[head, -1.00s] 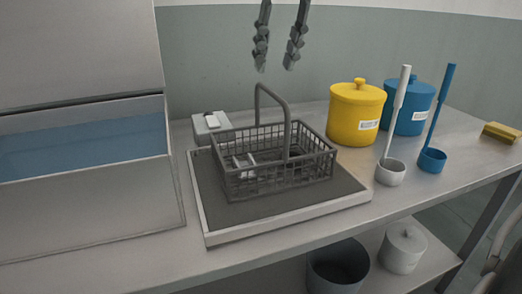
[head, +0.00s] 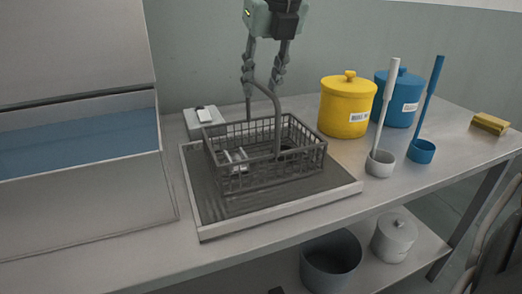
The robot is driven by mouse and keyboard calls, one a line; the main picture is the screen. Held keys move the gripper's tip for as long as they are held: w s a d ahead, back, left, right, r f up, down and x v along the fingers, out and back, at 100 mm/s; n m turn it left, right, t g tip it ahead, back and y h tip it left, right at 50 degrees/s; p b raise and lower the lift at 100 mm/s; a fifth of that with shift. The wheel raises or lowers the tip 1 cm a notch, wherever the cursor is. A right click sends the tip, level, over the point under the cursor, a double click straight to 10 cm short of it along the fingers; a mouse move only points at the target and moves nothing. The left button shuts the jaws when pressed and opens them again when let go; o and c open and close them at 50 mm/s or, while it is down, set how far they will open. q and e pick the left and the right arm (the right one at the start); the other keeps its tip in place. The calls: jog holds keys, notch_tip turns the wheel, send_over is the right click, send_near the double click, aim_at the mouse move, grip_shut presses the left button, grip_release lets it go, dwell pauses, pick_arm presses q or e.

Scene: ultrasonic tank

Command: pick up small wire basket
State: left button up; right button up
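The small wire basket (head: 222,176) is dark grey, with an arched handle (head: 275,110) standing up over it. It sits on a dark tray with a pale rim (head: 280,209) on the table. Light metal parts (head: 236,158) lie inside it. My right gripper (head: 262,80) comes down from the top of the head view. Its two fingers are apart, on either side of the top of the handle, and point downward. Whether they touch the handle cannot be told. My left gripper is not in view.
A tank with blue liquid (head: 75,142) stands at the left. A yellow jar (head: 346,105), a blue jar (head: 398,100), a white ladle (head: 380,163), a blue ladle (head: 421,151) and a yellow sponge (head: 490,123) are to the right.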

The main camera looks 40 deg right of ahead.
jog(key=shift+f+b, duration=0.2)
jog(key=shift+b, duration=0.25)
jog(key=shift+c, duration=0.6)
grip_shut()
